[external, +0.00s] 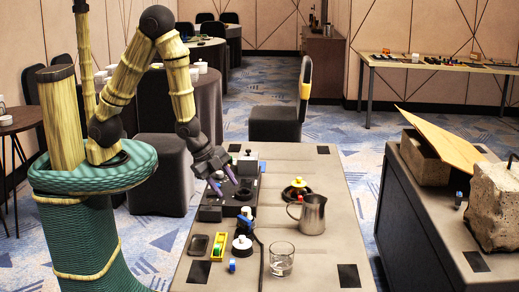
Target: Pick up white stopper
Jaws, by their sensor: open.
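My gripper (224,182) is open and empty, above the dark blocks on the left side of the grey table (330,225). Its fingertips have purple parts and point down to the right. I cannot tell for sure which thing is the white stopper. A small white piece (246,212) shows at the top of a blue and black object, in front of and right of my gripper. A round white and black piece (242,244) sits nearer the front.
A metal pitcher (312,215) and a clear glass (281,260) stand on the table. A yellow tray (218,246), a phone-like object (198,244) and a small blue block (232,265) lie at front left.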

